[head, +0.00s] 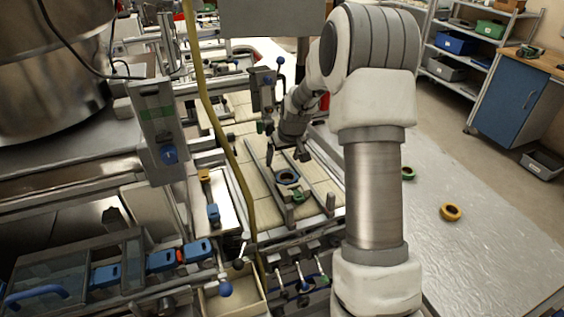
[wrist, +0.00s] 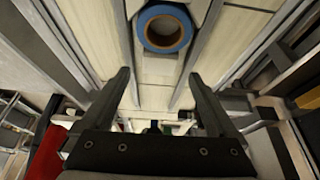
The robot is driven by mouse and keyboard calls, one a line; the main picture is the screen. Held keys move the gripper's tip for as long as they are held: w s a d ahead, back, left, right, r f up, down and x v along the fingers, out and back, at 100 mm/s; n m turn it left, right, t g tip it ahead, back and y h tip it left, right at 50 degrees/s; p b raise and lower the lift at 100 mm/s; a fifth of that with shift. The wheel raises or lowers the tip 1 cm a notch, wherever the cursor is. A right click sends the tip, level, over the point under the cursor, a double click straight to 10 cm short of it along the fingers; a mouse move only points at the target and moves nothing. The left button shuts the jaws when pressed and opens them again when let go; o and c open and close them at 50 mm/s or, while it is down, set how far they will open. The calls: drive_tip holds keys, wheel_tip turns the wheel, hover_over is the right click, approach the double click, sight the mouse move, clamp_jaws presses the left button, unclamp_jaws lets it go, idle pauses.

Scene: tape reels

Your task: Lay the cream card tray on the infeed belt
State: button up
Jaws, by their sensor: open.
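My gripper (head: 286,152) is over the belt with cream panels (head: 268,213), between metal rails. In the wrist view my gripper (wrist: 158,76) is open, with nothing between its fingers. A blue tape reel (wrist: 140,30) lies on the pale belt surface beyond the fingertips; it also shows in the head view (head: 280,177). A cream open box (head: 213,304) sits at the bottom of the head view, partly cut off. I cannot tell whether it is the card tray, and no other clear tray shows.
A green reel (head: 298,196) sits near the blue one. A yellow reel (head: 451,212) and another green reel (head: 408,173) lie on the grey floor at right. A yellow hose (head: 223,140) hangs beside the belt. Posts and rails crowd the left; the right floor is mostly clear.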

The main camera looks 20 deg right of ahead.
drive_tip(key=s+a+r, duration=0.4)
drive_tip(key=s+r, duration=0.4)
drive_tip(key=r, duration=0.1)
drive_tip(key=s+a+r, duration=0.3)
drive_tip(key=s+r, duration=0.4)
drive_tip(key=r, duration=0.2)
drive_tip(key=s+a+r, duration=0.1)
drive_tip(key=s+a, duration=0.1)
drive_tip(key=s, duration=0.7)
drive_tip(key=s+a+r+t, duration=0.1)
drive_tip(key=s+a, duration=0.2)
drive_tip(key=s, duration=0.7)
